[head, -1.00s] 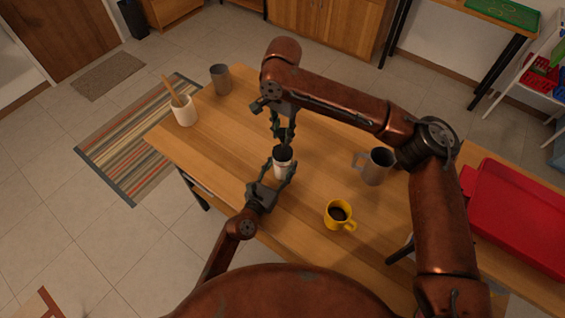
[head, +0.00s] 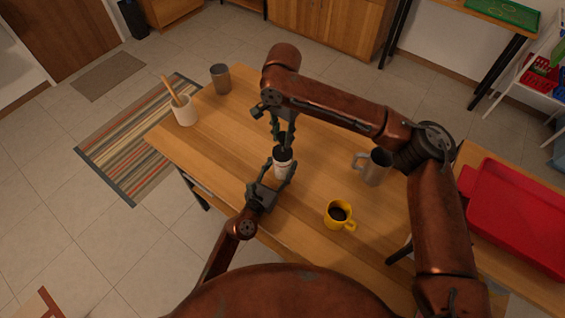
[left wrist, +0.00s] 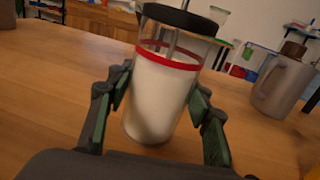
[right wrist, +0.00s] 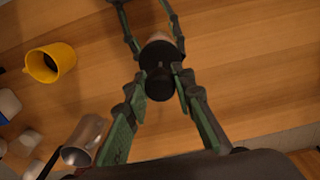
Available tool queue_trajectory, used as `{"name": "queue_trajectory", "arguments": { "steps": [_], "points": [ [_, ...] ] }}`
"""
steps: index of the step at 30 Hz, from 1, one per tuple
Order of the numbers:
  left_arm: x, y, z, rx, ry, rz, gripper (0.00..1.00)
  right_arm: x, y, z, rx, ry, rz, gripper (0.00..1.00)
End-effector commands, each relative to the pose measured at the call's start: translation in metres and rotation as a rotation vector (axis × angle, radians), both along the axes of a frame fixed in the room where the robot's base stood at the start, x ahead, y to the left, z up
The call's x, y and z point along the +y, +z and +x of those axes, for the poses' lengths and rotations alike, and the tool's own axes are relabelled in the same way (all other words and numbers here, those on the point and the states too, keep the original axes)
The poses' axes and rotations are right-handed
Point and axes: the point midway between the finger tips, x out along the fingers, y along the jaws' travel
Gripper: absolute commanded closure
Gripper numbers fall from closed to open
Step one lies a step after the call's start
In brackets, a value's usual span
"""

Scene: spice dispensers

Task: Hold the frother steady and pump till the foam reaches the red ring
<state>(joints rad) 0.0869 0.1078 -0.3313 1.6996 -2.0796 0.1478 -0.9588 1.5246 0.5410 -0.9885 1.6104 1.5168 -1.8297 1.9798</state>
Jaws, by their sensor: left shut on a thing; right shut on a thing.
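The frother (head: 282,170) stands upright on the table, a clear glass with a black lid. In the left wrist view, the frother (left wrist: 158,95) holds white milk or foam whose top sits at about the lower edge of the red ring (left wrist: 168,55). A thin rod shows inside above the white. My left gripper (left wrist: 162,88) is shut around the glass from both sides. The black lid (right wrist: 159,58) shows between my right fingers from above.
A yellow mug (head: 338,214) with dark liquid and a grey metal pitcher (head: 374,168) stand to the right. A grey cup (head: 220,78) and a cream crock (head: 184,112) with a wooden utensil stand at the far left. A red tray (head: 515,215) lies at the right.

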Motion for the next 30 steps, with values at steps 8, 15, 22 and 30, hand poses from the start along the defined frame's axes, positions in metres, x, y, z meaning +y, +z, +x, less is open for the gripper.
{"name": "queue_trajectory", "arguments": {
  "steps": [8, 15, 22, 30],
  "points": [
    [0.000, -0.001, 0.000, 0.001, 0.001, 0.000, 0.87, -0.001, -0.021, -0.001, 0.003, 0.000, -0.003, 0.98],
    [0.000, -0.001, 0.000, 0.001, 0.001, 0.000, 0.87, -0.001, -0.035, -0.001, 0.003, 0.000, -0.003, 0.98],
    [0.001, -0.001, 0.000, 0.001, 0.001, 0.000, 0.87, -0.001, -0.035, 0.000, 0.002, 0.000, -0.002, 0.72],
    [0.000, -0.001, 0.000, 0.000, 0.000, 0.001, 0.87, 0.000, -0.035, 0.000, 0.001, 0.000, -0.002, 0.57]
  ]
}}
